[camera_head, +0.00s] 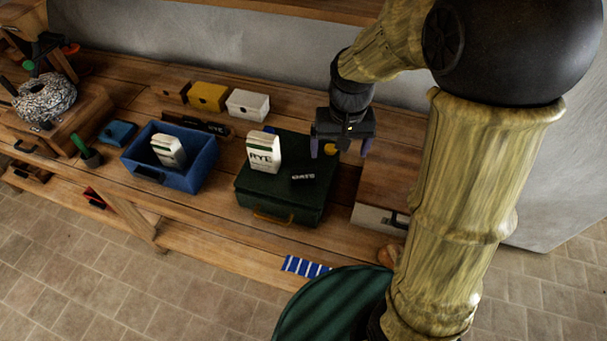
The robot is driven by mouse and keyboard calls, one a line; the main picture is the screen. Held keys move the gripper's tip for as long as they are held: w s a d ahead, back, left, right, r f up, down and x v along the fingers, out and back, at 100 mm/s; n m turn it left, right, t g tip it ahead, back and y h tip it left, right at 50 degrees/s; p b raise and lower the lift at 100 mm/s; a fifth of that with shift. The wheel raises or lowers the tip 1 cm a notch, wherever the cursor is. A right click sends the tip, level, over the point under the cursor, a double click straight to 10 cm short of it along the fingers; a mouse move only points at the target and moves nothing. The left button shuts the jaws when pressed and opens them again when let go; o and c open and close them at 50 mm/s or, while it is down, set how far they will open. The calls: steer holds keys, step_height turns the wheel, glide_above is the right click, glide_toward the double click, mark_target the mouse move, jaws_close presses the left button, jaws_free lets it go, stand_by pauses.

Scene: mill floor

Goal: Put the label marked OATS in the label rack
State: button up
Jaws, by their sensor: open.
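The black label marked OATS (303,179) lies on the lid of a dark green case (255,190), near its front right. A low dark strip with a label reading RYE at its right end looks like the label rack (186,122). It stands at the back of the bench, behind a blue bin, which partly hides it. My gripper (339,151) is open, fingers pointing down, above the back right of the green case. It is behind and to the right of the OATS label and apart from it. A small yellow spot shows between its fingers; I cannot tell what it is.
A white RYE packet (264,152) stands on the case just left of the OATS label. The blue bin (203,171) holds another packet. Small brown, yellow and white drawer boxes (248,104) line the back. A white-fronted box (378,218) is right of the case.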

step_height(320, 180, up, 3)
steer(key=g+p, duration=0.1)
steer(key=g, duration=0.1)
glide_above(303, 171)
steer(key=w, duration=0.2)
steer(key=shift+s+a, duration=0.1)
steer(key=f+p, duration=0.1)
steer(key=f, duration=0.3)
steer(key=s+f+p, duration=0.1)
steer(key=f, duration=0.3)
steer(key=f+p, duration=0.1)
steer(key=f, duration=0.3)
steer(key=shift+s, duration=0.25)
steer(key=shift+s+f+p, duration=0.1)
steer(key=shift+f+p, duration=1.2)
steer(key=shift+f, duration=1.35)
